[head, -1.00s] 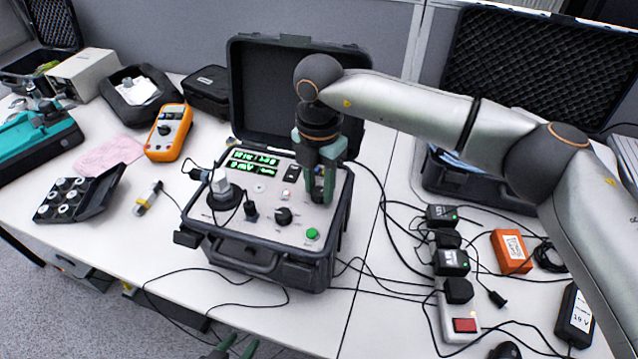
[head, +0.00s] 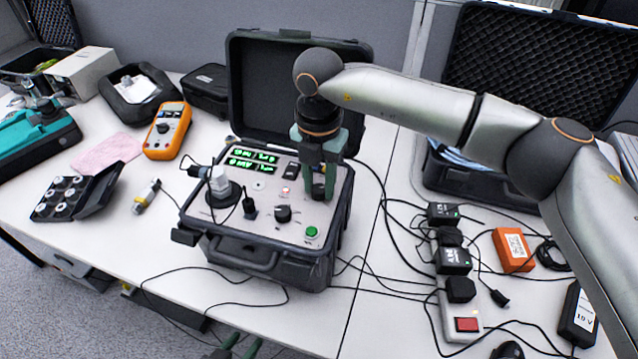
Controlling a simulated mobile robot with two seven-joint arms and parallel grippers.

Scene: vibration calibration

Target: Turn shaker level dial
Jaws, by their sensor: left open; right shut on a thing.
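The shaker case (head: 263,252) stands open on the table, with a light control panel facing up. My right gripper (head: 318,190) points straight down over the panel's right side. It is shut on a dark dial (head: 318,191), partly hidden between its green fingers. A second black knob (head: 283,214) sits to the left and nearer the front. A green button (head: 312,232) is at the front right of the panel. Green lit displays (head: 252,159) are at the back, with digits too small to read. My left gripper (head: 237,347) is open at the bottom edge, below the table front.
The raised case lid (head: 295,90) stands behind the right gripper. An orange multimeter (head: 167,130) and an open box of parts (head: 75,196) lie left. Cables and a power strip (head: 452,315) lie right.

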